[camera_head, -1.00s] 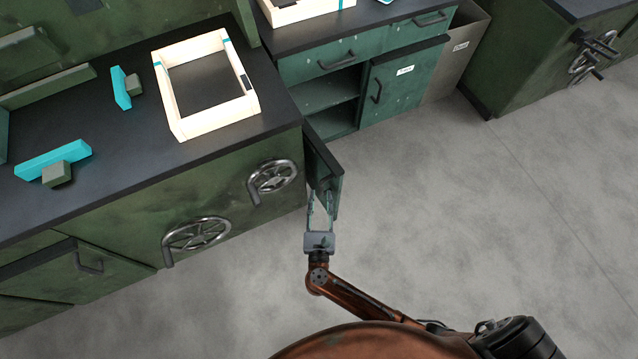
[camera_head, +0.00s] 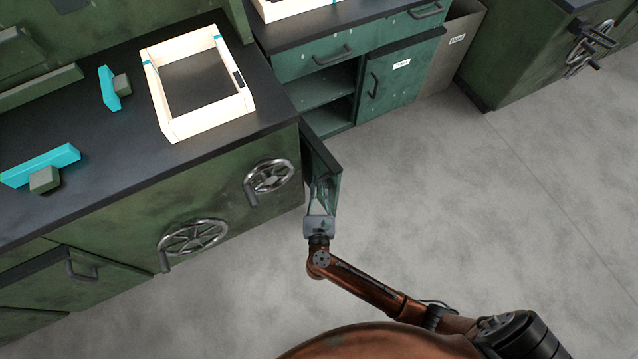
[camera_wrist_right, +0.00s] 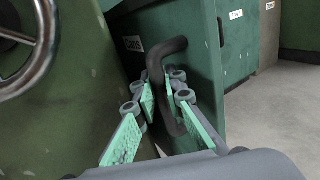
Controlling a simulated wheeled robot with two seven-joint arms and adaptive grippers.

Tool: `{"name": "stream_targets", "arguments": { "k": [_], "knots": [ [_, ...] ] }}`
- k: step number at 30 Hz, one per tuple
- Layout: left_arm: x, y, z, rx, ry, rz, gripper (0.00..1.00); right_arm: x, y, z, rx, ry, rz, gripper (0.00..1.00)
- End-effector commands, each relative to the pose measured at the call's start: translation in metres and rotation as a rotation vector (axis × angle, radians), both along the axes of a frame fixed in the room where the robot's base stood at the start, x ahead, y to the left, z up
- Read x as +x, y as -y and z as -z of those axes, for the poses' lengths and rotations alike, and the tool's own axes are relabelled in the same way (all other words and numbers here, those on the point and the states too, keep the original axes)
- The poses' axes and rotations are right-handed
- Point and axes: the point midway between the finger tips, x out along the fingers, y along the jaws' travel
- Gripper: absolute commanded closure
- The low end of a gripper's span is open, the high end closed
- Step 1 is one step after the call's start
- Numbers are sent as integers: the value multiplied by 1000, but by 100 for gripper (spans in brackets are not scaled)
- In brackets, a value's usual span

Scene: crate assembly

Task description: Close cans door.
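In the right wrist view the door (camera_wrist_right: 195,65) carries a "Cans" label and a dark bent handle (camera_wrist_right: 157,72). My right gripper (camera_head: 322,188) is at the door's outer face. In the right wrist view its two green-padded fingers (camera_wrist_right: 159,92) stand on either side of the handle, with no clear grip on it. Exact contact cannot be told. My left gripper is not in view.
The near counter (camera_head: 100,205) has two valve wheels (camera_head: 192,238) (camera_head: 269,176) on its front, left of the door. A pale crate frame (camera_head: 215,118) and cyan parts (camera_head: 40,165) lie on top. A teal cabinet (camera_head: 335,65) stands behind. The floor (camera_head: 460,210) at right is clear.

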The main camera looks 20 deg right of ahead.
Motion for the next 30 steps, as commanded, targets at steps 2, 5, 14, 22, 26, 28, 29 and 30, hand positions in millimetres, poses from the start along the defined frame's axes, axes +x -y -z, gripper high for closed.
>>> {"name": "stream_targets", "arguments": {
  "k": [2,5,14,22,26,28,29,30],
  "knots": [
    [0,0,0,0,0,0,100,0,0,0,0,0,0,99],
    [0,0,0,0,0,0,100,0,0,0,0,0,0,100],
    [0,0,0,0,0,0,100,0,0,0,0,-1,0,100],
    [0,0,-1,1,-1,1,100,0,3,0,-1,0,-6,100],
    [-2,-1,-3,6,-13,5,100,0,14,-1,-2,-1,-35,100],
    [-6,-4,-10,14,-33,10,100,0,25,-1,-4,-1,-61,100],
    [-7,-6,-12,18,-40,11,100,0,30,-1,-5,-1,-76,100],
    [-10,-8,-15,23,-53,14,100,1,39,-2,-6,-2,-97,100]
  ]
}}
